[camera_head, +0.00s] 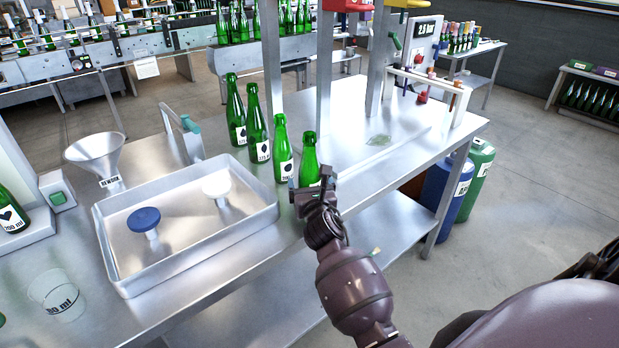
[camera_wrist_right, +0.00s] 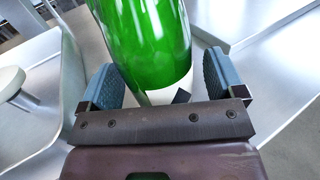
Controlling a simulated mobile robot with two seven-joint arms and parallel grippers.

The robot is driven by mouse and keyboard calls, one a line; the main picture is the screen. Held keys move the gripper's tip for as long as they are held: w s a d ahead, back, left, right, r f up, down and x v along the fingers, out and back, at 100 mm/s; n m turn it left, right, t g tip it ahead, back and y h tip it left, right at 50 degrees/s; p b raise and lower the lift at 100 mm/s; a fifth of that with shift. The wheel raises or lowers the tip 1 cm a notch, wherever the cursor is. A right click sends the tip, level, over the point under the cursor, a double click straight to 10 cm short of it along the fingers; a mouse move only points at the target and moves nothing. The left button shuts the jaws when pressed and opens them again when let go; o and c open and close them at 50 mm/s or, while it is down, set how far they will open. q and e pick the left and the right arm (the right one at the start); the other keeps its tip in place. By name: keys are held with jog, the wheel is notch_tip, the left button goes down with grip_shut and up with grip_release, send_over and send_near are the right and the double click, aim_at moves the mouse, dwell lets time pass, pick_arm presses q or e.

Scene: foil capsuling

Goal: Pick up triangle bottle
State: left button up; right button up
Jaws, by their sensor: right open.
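Several green bottles with white labels stand in a row on the steel table (camera_head: 352,205). The nearest bottle (camera_head: 309,158) is upright at my right gripper (camera_head: 312,185). In the right wrist view my right gripper (camera_wrist_right: 163,84) is open, with its two blue-grey pads on either side of this green bottle (camera_wrist_right: 150,40). A gap shows at each pad. Its white label carries a dark angular mark, mostly hidden by the gripper, so I cannot tell if it is a triangle. Another bottle (camera_head: 282,150) stands just behind it to the left. My left gripper is out of view.
A metal tray (camera_head: 195,258) with a blue-topped stopper (camera_head: 144,220) and a white one (camera_head: 216,187) lies left of the bottles. A funnel (camera_head: 96,155) and a clear cup (camera_head: 56,295) are farther left. Steel posts rise behind the bottles.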

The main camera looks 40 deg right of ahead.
jog(key=c, duration=1.1)
jog(key=shift+c, duration=0.2)
